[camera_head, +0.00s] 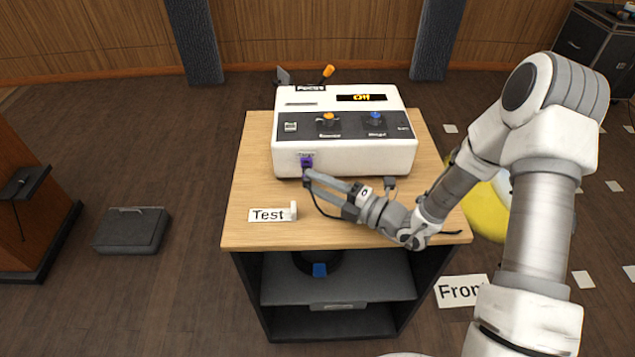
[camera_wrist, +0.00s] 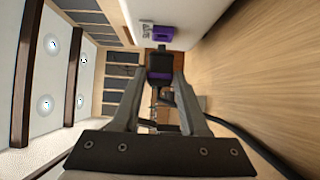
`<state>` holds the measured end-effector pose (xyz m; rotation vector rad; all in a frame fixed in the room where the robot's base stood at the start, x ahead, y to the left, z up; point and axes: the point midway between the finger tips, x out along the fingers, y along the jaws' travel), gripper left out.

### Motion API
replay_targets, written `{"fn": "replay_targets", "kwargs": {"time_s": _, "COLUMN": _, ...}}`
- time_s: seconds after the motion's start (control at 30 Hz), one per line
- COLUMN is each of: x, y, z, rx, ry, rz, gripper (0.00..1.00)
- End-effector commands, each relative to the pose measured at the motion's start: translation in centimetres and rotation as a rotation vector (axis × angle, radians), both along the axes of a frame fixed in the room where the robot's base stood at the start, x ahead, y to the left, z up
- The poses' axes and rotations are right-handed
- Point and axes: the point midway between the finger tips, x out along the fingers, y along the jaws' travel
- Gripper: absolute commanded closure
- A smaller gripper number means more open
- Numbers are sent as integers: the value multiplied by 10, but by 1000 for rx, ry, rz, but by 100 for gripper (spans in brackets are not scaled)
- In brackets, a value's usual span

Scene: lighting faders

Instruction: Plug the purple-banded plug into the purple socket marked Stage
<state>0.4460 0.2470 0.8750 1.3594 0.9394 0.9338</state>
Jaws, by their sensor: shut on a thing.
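The purple socket (camera_head: 307,161) is on the front face of the white console, near its left end, under a small label. In the wrist view the purple socket (camera_wrist: 163,33) shows at the top, straight ahead of the plug. My gripper (camera_head: 309,176) is just in front of and below the socket. It is shut on the dark plug (camera_wrist: 159,66), whose purple band shows between the fingertips. The plug points at the socket, and a small gap appears between them in the wrist view. A black cable trails from the plug.
The white console (camera_head: 345,158) stands on the wooden table (camera_head: 250,190), with knobs and an "Off" display. A "Test" sign (camera_head: 268,215) lies at the table's left front. A blue-marked dark object (camera_head: 319,269) sits on the shelf below. The table's left side is clear.

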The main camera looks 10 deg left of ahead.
Motion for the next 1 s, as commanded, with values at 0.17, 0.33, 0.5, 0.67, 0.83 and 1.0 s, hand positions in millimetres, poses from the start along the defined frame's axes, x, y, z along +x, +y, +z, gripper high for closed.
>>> {"fn": "replay_targets", "kwargs": {"time_s": 0.17, "x": 0, "y": 0, "z": 0, "rx": 1, "ry": 0, "rz": 0, "gripper": 100}}
{"fn": "replay_targets", "kwargs": {"time_s": 0.33, "x": 2, "y": 0, "z": 1, "rx": 0, "ry": 1, "rz": 0, "gripper": 100}}
{"fn": "replay_targets", "kwargs": {"time_s": 0.5, "x": 5, "y": 1, "z": 1, "rx": 1, "ry": 2, "rz": 0, "gripper": 100}}
{"fn": "replay_targets", "kwargs": {"time_s": 0.67, "x": 8, "y": 2, "z": 1, "rx": 1, "ry": 4, "rz": 0, "gripper": 100}}
{"fn": "replay_targets", "kwargs": {"time_s": 0.83, "x": 9, "y": 3, "z": 1, "rx": 0, "ry": 4, "rz": 0, "gripper": 100}}
{"fn": "replay_targets", "kwargs": {"time_s": 1.0, "x": 9, "y": 2, "z": 0, "rx": 0, "ry": 4, "rz": 0, "gripper": 100}}
